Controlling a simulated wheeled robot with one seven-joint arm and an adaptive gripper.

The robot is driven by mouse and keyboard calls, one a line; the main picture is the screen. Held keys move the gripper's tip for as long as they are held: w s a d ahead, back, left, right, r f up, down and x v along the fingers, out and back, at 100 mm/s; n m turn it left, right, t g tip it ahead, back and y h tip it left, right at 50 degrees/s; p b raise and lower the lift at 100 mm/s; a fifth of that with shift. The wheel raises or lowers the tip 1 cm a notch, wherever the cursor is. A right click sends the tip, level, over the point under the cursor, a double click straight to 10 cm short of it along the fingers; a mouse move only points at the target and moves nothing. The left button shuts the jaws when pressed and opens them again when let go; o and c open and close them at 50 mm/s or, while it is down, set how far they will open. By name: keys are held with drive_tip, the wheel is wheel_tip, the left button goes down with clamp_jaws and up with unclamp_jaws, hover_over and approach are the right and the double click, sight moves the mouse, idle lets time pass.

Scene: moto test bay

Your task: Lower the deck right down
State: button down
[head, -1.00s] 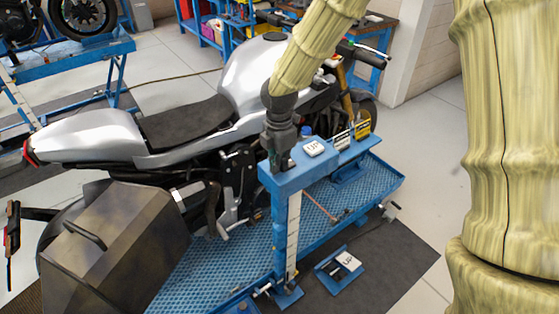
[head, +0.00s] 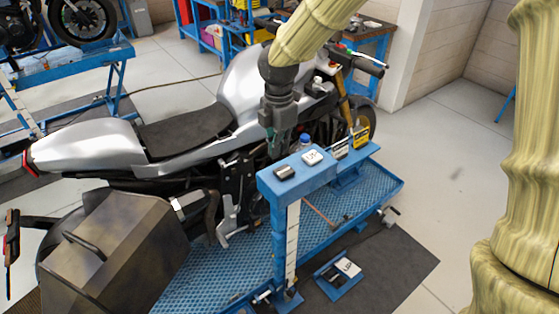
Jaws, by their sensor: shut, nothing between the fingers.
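The deck (head: 250,255) is a blue textured platform with a silver motorcycle (head: 190,128) standing on it. A blue post with a pale marked scale (head: 293,240) rises at the deck's near side. A pedal unit (head: 340,275), also with a white label, lies on the floor mat. My gripper (head: 277,152) points down, shut and empty, just behind and above the black part, apparently clear of it. The deck's underside is hidden.
A dark side case (head: 115,250) sticks out at the motorcycle's near left. Another blue lift (head: 80,75) stands at the back left, and a blue workbench (head: 370,45) behind. Grey floor on the right (head: 440,170) is clear.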

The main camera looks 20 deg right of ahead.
drive_tip(key=shift+r+b, duration=0.5)
drive_tip(key=shift+r, duration=1.6)
